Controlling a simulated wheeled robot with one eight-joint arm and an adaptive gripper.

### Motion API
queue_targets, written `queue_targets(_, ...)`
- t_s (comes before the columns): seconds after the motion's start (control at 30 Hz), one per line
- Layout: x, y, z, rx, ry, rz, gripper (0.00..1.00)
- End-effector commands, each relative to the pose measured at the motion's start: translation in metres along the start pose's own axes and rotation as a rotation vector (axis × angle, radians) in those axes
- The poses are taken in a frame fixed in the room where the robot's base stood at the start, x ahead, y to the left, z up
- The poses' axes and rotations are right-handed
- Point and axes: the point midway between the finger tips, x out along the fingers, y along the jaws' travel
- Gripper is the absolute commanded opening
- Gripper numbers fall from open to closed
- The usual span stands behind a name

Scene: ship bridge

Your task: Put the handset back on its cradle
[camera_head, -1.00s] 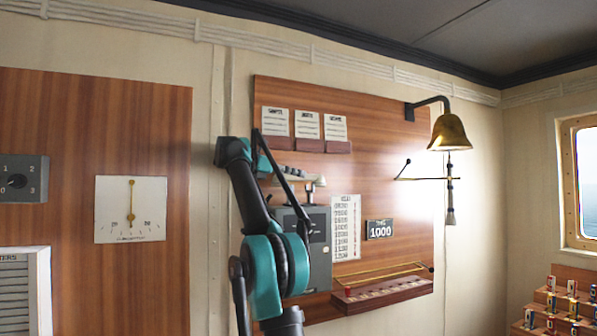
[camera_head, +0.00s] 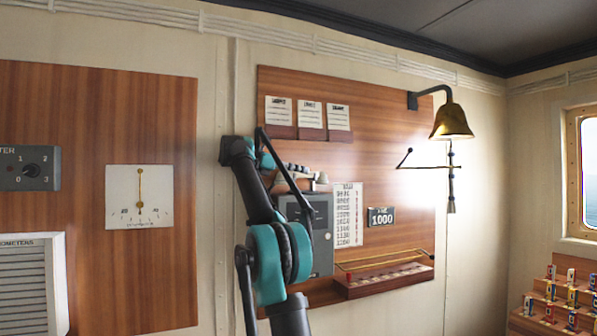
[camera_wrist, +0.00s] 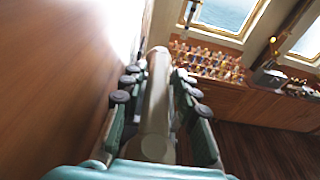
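The beige handset (camera_head: 287,184) is up by the wooden panel, just above the grey box-shaped phone unit (camera_head: 321,236). Its rounded end (camera_head: 321,178) points right. My gripper (camera_head: 299,169) is at the handset, its dark finger pads along the upper side. In the wrist view the handset (camera_wrist: 157,95) runs lengthwise between the two rows of fingers of my gripper (camera_wrist: 160,72), which are shut on it. The cradle on the phone unit is hidden or too small to make out, so I cannot tell whether the handset touches it.
A brass bell (camera_head: 452,122) hangs from a bracket at right. A wooden rack with a brass rail (camera_head: 385,281) juts out below. Paper holders (camera_head: 310,134) are above the handset. A printed list (camera_head: 348,215) and a "1000" sign (camera_head: 381,216) are right of the phone unit.

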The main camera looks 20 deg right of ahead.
Motion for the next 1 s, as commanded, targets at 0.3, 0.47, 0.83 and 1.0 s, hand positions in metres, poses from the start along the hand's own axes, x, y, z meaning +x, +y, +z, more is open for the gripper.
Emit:
queue_targets(0.3, 0.000, 0.000, 0.000, 0.000, 0.001, 0.000, 0.48)
queue_targets(0.47, -0.005, 0.001, -0.001, 0.000, 0.001, 0.001, 0.48)
queue_targets(0.83, -0.059, 0.001, -0.001, -0.001, 0.001, 0.003, 0.48)
queue_targets(1.0, -0.073, 0.000, 0.000, 0.000, 0.001, 0.001, 0.48)
